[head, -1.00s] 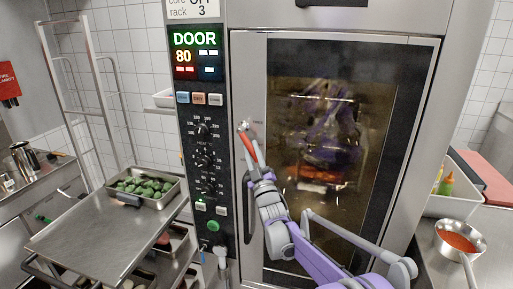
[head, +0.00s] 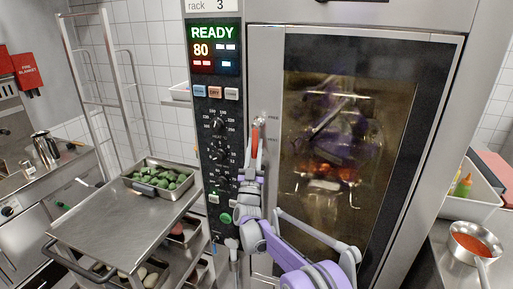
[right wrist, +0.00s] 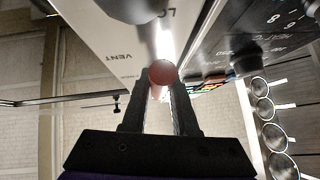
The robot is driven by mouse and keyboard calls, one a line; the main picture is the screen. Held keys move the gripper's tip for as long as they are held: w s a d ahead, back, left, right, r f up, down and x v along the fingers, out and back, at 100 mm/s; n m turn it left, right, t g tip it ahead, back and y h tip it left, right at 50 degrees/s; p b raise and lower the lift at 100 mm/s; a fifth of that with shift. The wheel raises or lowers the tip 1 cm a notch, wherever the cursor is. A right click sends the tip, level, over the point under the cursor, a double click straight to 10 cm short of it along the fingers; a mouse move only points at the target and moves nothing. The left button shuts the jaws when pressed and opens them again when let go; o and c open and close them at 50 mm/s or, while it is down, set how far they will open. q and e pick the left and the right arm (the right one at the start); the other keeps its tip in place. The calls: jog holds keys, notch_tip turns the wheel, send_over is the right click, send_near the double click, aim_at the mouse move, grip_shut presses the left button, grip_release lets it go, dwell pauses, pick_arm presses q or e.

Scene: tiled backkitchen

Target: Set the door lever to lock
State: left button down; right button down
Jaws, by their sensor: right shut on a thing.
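The oven door lever has a red grip (head: 255,140) and a metal pivot at its top. It hangs almost straight down beside the glass oven door (head: 263,75), which looks closed. My right gripper (head: 254,158) is at the grip's lower end. In the right wrist view the round red end of the lever (right wrist: 162,74) sits between the two fingers of my right gripper (right wrist: 164,88), which are shut on it. A "VENT" label and a partly hidden label starting "LO" show on the panel there. The oven display (head: 214,47) reads READY and 80. My left gripper is not in view.
A control panel with several knobs (head: 219,127) is just left of the lever. A steel trolley (head: 115,218) with a tray of green vegetables (head: 160,181) stands at the left. A pan of red sauce (head: 474,240) sits on the right counter.

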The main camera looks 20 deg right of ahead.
jog(key=shift+r, duration=0.1)
jog(key=c, duration=0.7)
grip_release()
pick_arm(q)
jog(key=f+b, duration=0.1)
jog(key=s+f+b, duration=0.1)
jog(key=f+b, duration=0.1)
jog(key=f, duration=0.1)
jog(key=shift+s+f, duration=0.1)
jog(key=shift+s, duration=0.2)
pick_arm(e)
jog(key=v, duration=1)
jog(key=shift+s+a+f, duration=0.1)
jog(key=shift+s+f, duration=0.1)
jog(key=shift+f, duration=0.15)
